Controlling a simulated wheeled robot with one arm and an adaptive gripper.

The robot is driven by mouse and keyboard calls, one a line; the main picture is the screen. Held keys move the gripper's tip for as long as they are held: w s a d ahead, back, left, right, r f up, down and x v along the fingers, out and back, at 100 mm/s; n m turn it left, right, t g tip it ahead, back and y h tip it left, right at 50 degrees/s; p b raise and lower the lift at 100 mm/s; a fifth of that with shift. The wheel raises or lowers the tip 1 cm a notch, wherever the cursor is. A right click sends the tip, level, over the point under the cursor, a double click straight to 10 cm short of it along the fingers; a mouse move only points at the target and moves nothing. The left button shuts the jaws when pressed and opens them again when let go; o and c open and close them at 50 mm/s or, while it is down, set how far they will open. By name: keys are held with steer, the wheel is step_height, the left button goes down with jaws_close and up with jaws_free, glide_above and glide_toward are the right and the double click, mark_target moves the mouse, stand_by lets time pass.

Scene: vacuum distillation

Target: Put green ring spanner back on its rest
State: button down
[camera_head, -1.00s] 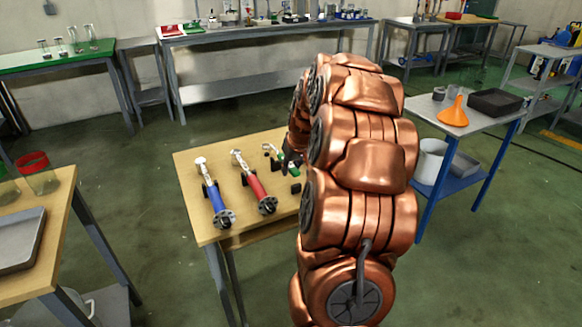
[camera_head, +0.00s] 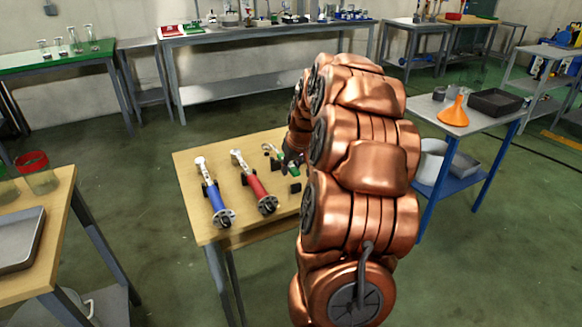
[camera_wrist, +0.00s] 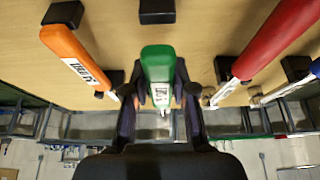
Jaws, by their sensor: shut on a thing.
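The green ring spanner's handle (camera_wrist: 158,64) is between my gripper's dark fingers (camera_wrist: 158,92) in the wrist view, and they are shut on it. Its end points away from me, towards a black rest block (camera_wrist: 157,11) on the wooden table. It appears held above the tabletop; the exact gap cannot be told. In the head view my gripper (camera_head: 291,158) is at the table's right side, with the spanner's green part (camera_head: 268,148) beside it, partly hidden by my arm. Another black block (camera_head: 295,188) shows in front of it.
A red spanner (camera_head: 256,185) and a blue one (camera_head: 216,202) lie on rests on the wooden table (camera_head: 185,165). An orange spanner (camera_wrist: 75,55) lies left of the green one in the wrist view. Red (camera_wrist: 275,38) is on its right.

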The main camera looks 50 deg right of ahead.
steer(key=shift+f+b, duration=0.7)
steer(key=shift+f, duration=0.85)
steer(key=c, duration=0.9)
jaws_free()
steer(key=shift+o, duration=0.2)
steer(key=v, duration=1.2)
